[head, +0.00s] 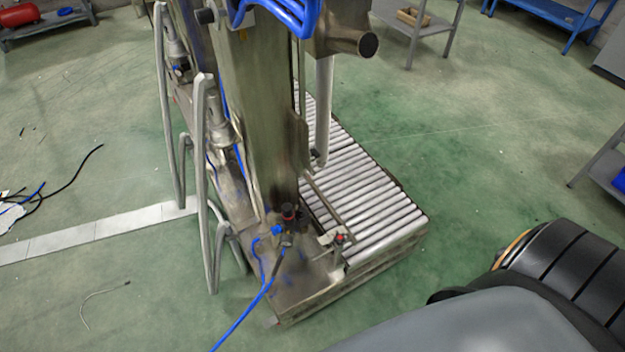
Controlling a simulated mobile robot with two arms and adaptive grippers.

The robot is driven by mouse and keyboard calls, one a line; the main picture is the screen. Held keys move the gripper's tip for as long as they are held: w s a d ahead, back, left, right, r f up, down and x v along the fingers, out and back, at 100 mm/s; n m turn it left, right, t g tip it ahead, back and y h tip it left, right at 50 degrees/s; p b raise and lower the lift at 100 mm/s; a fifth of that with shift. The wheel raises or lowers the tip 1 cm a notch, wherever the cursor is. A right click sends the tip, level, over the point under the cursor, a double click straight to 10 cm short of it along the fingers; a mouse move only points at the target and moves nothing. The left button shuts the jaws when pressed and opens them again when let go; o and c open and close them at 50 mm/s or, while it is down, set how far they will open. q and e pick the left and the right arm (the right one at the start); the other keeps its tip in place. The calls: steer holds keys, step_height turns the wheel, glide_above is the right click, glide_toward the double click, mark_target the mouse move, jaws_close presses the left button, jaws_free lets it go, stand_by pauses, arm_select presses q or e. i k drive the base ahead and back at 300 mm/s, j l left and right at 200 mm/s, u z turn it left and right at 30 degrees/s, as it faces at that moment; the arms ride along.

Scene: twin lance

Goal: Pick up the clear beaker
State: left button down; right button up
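I see no clear beaker in the head view. Neither my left gripper nor my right gripper is in view. A grey and black rounded part at the lower right looks like my own body and hides the floor behind it.
A metal machine (262,110) with a roller conveyor (365,200) stands in the middle on the green floor (480,120). Bent metal rails (204,180) flank its left side. A blue hose (240,318) trails in front. A grey table (432,27) stands behind. Floor is open to the right.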

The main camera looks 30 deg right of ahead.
mark_target(292, 248)
steer(key=z, duration=0.7)
steer(key=i+j+z, duration=0.15)
steer(key=j, duration=0.3)
steer(key=k, duration=0.05)
